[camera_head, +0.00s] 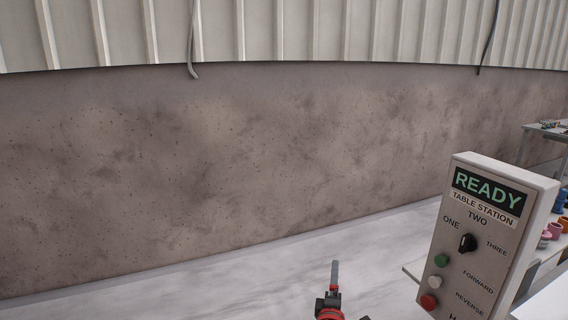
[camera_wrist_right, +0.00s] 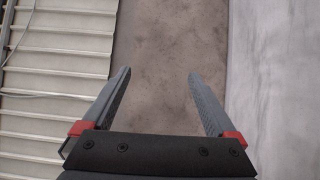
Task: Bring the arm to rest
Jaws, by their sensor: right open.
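My right gripper (camera_head: 335,272) shows at the bottom middle of the head view, with grey finger and red and black parts; only its tip end is in the picture. In the right wrist view the same gripper (camera_wrist_right: 159,73) has its two grey fingers wide apart. Nothing is between them. It faces a mottled brown wall surface and touches nothing that I can see. My left gripper is not in view.
A control box (camera_head: 488,238) reading "READY" and "TABLE STATION" stands at the right, with a black knob and several buttons. Behind it a table holds colored items (camera_head: 545,238). A brown wall (camera_head: 200,170) with ribbed panels above spans the back. The pale floor (camera_head: 230,290) ahead looks clear.

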